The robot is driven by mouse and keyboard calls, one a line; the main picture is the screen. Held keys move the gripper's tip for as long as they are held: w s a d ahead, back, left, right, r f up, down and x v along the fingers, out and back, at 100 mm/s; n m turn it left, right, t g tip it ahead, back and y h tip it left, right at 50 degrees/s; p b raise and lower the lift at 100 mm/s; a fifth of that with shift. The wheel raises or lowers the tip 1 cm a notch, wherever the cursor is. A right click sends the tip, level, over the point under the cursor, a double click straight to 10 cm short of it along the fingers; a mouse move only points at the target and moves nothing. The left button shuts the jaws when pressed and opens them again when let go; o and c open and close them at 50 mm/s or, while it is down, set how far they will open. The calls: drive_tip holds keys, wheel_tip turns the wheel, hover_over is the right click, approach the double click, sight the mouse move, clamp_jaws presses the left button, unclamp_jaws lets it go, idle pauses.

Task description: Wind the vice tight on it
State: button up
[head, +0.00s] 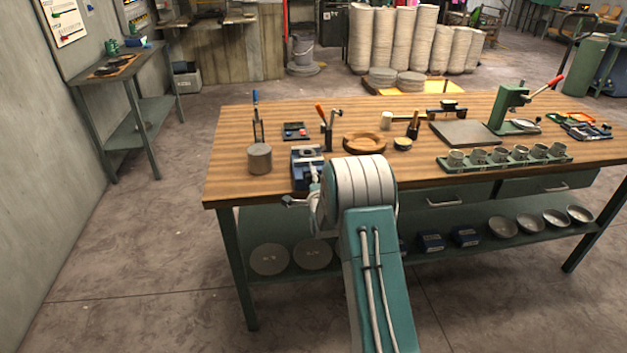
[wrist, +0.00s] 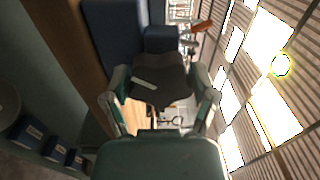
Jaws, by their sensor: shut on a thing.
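The blue vice (head: 306,156) stands at the front left edge of the workbench. Its grey handle (head: 292,201) sticks out to the left below the bench edge. Whatever is between the vice jaws is too small to make out. My gripper (wrist: 160,88) is at the front of the vice, mostly hidden behind my arm in the head view. In the wrist view its two fingers sit on either side of a dark grey piece, apparently at the vice handle, and are shut on it. Blue vice body (wrist: 114,42) shows just beyond the fingers.
The wooden bench top (head: 235,130) carries a grey cylinder (head: 260,158) left of the vice, an orange-handled clamp (head: 328,128) behind it and a wooden bowl (head: 364,143) to the right. Small blue boxes (head: 431,242) lie on the lower shelf. Floor to the left is clear.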

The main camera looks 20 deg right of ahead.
drive_tip(key=shift+s+f+m, duration=0.1)
drive_tip(key=shift+f+m, duration=0.35)
drive_tip(key=shift+m, duration=0.15)
drive_tip(key=o, duration=1)
drive_tip(key=shift+r, duration=0.1)
drive_tip(key=shift+r, duration=0.15)
drive_tip(key=v, duration=1.1)
drive_tip(key=shift+s, duration=0.35)
drive_tip(key=shift+a, duration=0.15)
